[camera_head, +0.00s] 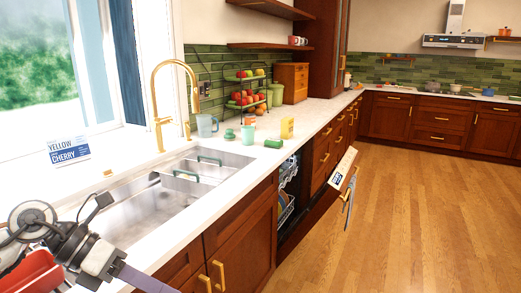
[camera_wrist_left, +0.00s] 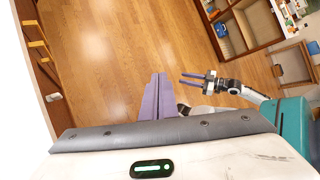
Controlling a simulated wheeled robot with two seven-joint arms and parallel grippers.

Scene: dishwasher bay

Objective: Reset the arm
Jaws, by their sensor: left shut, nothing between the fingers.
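My left arm comes in at the lower left of the head view. Its gripper (camera_head: 150,281) has purple fingers and hangs over the front of the counter by the cabinet doors. In the left wrist view, the left gripper's (camera_wrist_left: 159,85) two purple fingers lie side by side, shut and empty, with the wooden floor behind them. My right gripper (camera_wrist_left: 188,79) shows there too, with two purple fingers apart and nothing between them. The right arm is out of the head view.
A steel sink (camera_head: 125,215) and gold faucet (camera_head: 158,100) are close to the left arm. The white countertop (camera_head: 228,185) runs away to the back. The dishwasher door (camera_head: 318,215) hangs open beyond the sink. Fruit racks (camera_head: 244,93) and cups stand behind. The wooden floor (camera_head: 425,200) at right is clear.

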